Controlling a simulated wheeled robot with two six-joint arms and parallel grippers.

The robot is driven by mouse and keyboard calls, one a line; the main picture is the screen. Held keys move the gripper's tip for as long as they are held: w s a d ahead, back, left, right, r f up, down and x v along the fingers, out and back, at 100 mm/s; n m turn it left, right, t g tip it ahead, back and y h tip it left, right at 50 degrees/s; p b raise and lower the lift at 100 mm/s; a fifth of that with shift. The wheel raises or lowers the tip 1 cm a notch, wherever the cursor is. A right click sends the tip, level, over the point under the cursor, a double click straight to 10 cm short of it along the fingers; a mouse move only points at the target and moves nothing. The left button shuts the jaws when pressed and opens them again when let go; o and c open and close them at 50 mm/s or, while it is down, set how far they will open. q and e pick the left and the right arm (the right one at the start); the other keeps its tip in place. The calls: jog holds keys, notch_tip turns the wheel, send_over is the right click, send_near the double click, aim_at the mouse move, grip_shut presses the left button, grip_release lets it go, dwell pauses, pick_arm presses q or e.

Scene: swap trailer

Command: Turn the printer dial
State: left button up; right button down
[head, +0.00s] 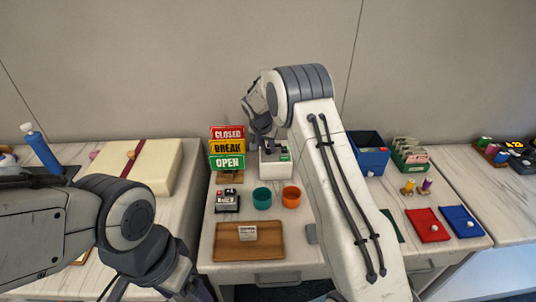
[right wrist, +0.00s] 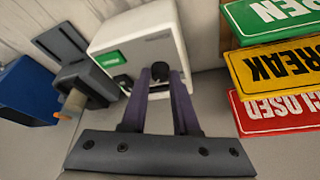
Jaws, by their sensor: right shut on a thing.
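The printer (head: 276,168) is a small white box with a green label, standing at the back of the middle table. In the right wrist view the printer (right wrist: 140,38) shows a round black dial (right wrist: 159,70) on its front. My right gripper (right wrist: 160,76) has its purple fingers closed around the dial, one on each side. In the head view this gripper (head: 262,138) is at the printer, and its fingertips are hard to make out. My left gripper is at the bottom edge of the head view, mostly cut off.
A stack of CLOSED, BREAK and OPEN signs (head: 227,146) stands close left of the printer. In front are a teal cup (head: 262,198), an orange cup (head: 291,196) and a wooden tray (head: 229,252). A blue bin (head: 369,158) stands to the right.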

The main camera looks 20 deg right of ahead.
jog(key=shift+m, duration=0.4)
jog(key=c, duration=0.7)
grip_release()
jog(key=shift+r, duration=0.1)
jog(key=b+v, duration=0.1)
jog(key=v, duration=0.9)
jog(key=shift+w+a+r, duration=0.15)
jog(key=shift+a, duration=0.1)
